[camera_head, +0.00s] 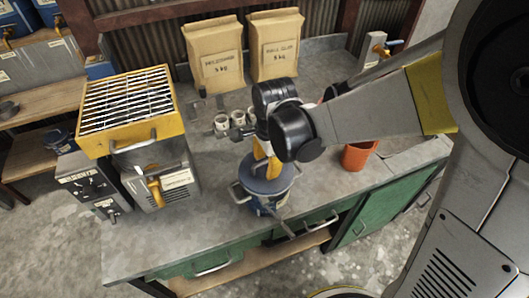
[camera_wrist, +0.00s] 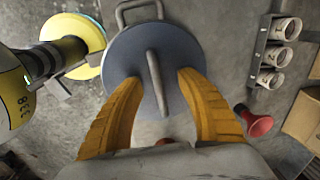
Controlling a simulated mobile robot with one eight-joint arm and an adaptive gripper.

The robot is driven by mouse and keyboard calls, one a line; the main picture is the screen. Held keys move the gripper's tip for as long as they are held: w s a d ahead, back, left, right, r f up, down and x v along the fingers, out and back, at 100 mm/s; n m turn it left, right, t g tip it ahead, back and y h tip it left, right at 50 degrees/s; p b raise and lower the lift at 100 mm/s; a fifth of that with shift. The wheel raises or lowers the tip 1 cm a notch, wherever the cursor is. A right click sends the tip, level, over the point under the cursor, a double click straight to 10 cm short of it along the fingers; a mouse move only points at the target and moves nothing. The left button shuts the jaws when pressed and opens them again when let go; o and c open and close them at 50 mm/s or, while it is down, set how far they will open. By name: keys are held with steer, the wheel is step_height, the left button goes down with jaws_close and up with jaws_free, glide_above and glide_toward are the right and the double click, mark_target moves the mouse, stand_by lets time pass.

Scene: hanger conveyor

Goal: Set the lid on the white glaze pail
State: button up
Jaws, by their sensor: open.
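The blue-grey round lid (camera_head: 263,186) lies over the mouth of the glaze pail (camera_head: 270,206) near the front edge of the bench. The pail shows only as a pale and blue strip below the lid. In the wrist view the lid (camera_wrist: 180,55) fills the centre, with a raised grey bar handle (camera_wrist: 156,82) across it, and the pail is hidden beneath. My gripper (camera_head: 265,170) is above the lid. Its yellow fingers (camera_wrist: 158,82) are open, one on each side of the bar handle, with visible gaps. I cannot tell whether the lid is fully seated.
An orange bucket (camera_head: 357,156) stands to the right, partly behind my arm. Small cups (camera_head: 238,118) in a rack and two paper bags (camera_head: 275,45) stand behind. A yellow-topped unit with a grille (camera_head: 126,101) is at the left. The bench's front left surface (camera_head: 170,232) is clear.

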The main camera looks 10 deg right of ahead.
step_height(320, 180, up, 12)
steer(key=s, duration=0.2)
steer(key=s+d+f+n+t+b, duration=0.2)
steer(key=s+d+n+t+b, duration=0.1)
steer(key=d+n, duration=0.3)
steer(key=s+d+f+n+t+b, duration=0.2)
steer(key=s+d+f+n+b, duration=0.1)
steer(key=s+d+n, duration=0.3)
steer(key=shift+d+n+t+h, duration=0.3)
steer(key=shift+d+n+t, duration=0.1)
steer(key=shift+d+n, duration=0.4)
stand_by(0.4)
